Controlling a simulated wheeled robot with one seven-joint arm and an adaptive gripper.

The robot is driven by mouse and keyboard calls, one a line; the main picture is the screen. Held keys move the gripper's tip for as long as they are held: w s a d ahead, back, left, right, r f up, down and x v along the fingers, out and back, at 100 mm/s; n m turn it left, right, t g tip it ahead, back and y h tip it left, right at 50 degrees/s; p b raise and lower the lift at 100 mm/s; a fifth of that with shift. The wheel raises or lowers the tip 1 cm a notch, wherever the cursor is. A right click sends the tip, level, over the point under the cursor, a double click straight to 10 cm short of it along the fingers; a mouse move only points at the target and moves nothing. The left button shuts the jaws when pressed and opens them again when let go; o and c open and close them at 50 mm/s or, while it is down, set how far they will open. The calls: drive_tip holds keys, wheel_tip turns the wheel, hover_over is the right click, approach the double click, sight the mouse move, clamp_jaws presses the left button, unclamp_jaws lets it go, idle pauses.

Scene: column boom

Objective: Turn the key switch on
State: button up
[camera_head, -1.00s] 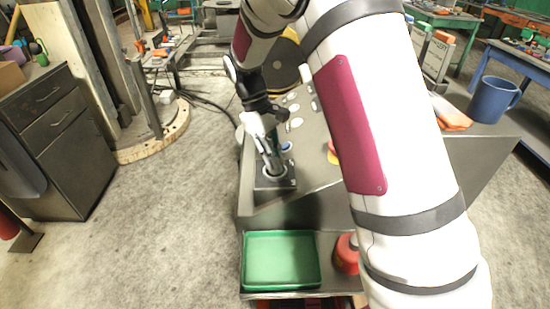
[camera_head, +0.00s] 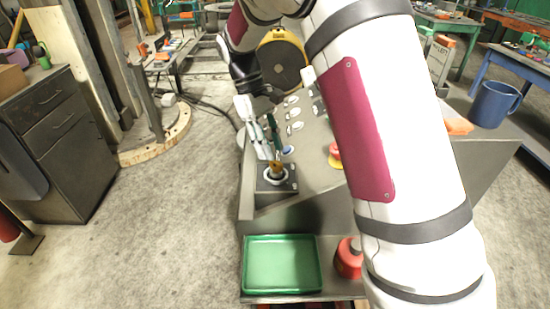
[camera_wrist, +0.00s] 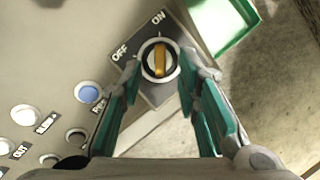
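The key switch (camera_head: 277,170) sits on a dark square plate at the near left end of the console. Its brass key (camera_wrist: 160,60) stands in a light round ring. In the wrist view the key lies in line with the ON label, at the top; the OFF label is to the upper left. My gripper (camera_wrist: 161,72) is open, with green-padded fingers left and right of the key and a gap on each side. In the head view my gripper (camera_head: 267,153) is just above and behind the switch, and the key shows clear of the fingers.
A blue button (camera_wrist: 88,94) and several pale round controls lie further along the console. A red emergency button (camera_head: 335,155) is right of the switch, partly behind my arm. A green tray (camera_head: 282,236) and a red object (camera_head: 348,258) stand on the lower shelf in front.

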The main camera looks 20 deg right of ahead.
drive_tip(key=v, duration=0.7)
